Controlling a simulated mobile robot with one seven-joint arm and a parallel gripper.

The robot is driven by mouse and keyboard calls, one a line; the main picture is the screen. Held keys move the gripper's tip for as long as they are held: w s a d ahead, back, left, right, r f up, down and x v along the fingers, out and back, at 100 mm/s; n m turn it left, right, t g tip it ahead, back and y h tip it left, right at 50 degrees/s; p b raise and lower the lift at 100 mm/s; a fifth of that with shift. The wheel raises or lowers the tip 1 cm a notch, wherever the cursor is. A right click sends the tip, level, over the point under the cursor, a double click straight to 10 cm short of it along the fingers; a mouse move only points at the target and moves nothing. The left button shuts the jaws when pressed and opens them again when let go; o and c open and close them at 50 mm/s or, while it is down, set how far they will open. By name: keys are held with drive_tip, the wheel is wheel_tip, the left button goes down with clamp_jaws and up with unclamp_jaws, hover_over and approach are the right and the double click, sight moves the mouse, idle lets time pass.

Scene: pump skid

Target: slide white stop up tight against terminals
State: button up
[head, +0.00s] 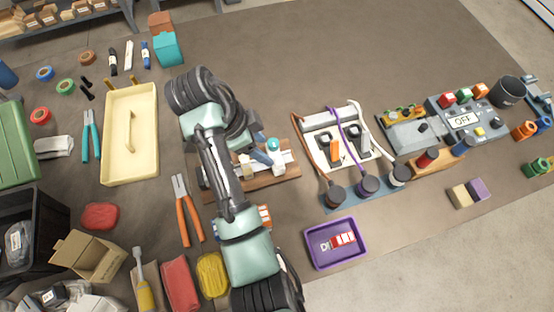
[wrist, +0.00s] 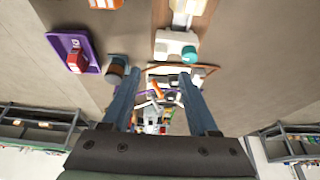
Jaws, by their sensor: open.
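A wooden board (head: 285,176) carries a pale rail and lies under my arm in the head view; my arm hides much of it. A white block with a teal round top (wrist: 176,45) sits at the end of the pale strip in the wrist view; its teal top (head: 272,144) also shows in the head view. I take it to be the white stop, but cannot be sure. My gripper (wrist: 160,73) is open and empty, its two grey-blue fingers apart and near the block. Contact cannot be told. Terminals are not clearly made out.
A purple tray (head: 336,243) with a red-and-white piece stands right of my arm. A white panel with cables (head: 335,145) stands right of the board. Orange-handled pliers (head: 188,212) and a cream tray (head: 130,134) lie left.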

sight(279, 160)
drive_tip(key=x, duration=0.9)
drive_tip(key=shift+p, duration=0.3)
drive_tip(key=shift+r, duration=0.1)
clamp_jaws()
idle(0.8)
